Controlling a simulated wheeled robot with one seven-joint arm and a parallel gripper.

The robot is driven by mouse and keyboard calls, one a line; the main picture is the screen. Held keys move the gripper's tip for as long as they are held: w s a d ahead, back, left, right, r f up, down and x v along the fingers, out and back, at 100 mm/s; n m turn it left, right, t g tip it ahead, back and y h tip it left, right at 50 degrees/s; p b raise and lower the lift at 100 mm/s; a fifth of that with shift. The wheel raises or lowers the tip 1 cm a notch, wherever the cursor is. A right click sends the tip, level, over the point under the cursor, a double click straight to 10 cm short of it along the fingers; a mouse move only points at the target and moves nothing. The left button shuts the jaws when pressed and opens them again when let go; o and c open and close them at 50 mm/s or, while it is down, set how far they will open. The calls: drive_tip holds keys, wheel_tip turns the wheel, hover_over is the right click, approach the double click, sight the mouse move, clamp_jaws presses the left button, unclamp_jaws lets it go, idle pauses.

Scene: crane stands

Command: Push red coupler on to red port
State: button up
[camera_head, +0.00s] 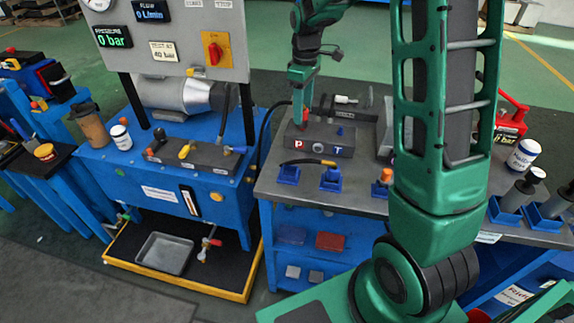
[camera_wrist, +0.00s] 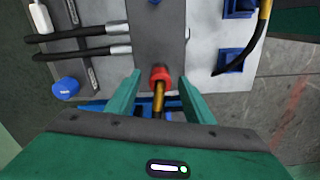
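The red coupler (camera_wrist: 160,75) is at the end of a yellow-and-black hose (camera_wrist: 158,100), against the face of the grey block (camera_wrist: 158,35) in the wrist view. My gripper (camera_wrist: 160,76) has its two green fingers either side of the coupler, with a visible gap on each side. In the head view my gripper (camera_head: 301,98) points down at the left end of the block (camera_head: 335,148) marked P and T, with a little red (camera_head: 305,114) below it. The red port itself is hidden behind the coupler, and I cannot tell how fully they are joined.
Blue holders (camera_head: 331,180) stand along the bench's front edge, with a second black hose (camera_head: 308,161) across them. Two black hoses with metal ends (camera_wrist: 115,40) and a blue cap (camera_wrist: 67,88) lie beside the block. The gauge panel (camera_head: 180,38) stands to the left.

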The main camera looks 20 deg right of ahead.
idle(0.3)
drive_tip(key=shift+r, duration=2.5)
drive_tip(key=shift+r, duration=0.1)
wheel_tip(320, 180, up, 11)
drive_tip(key=shift+f, duration=0.2)
drive_tip(key=s+d+f+m, duration=0.2)
drive_tip(key=s+m, duration=0.3)
drive_tip(key=s, duration=0.7)
drive_tip(key=s+d+f+m, duration=0.2)
drive_tip(key=s+f+m, duration=0.3)
drive_tip(key=s, duration=0.7)
drive_tip(key=s+d+f+m, duration=0.2)
drive_tip(key=s+f+m, duration=0.2)
drive_tip(key=s, duration=0.8)
drive_tip(key=shift+s+d+m, duration=0.2)
drive_tip(key=shift+d+m, duration=0.15)
drive_tip(key=shift+m, duration=0.05)
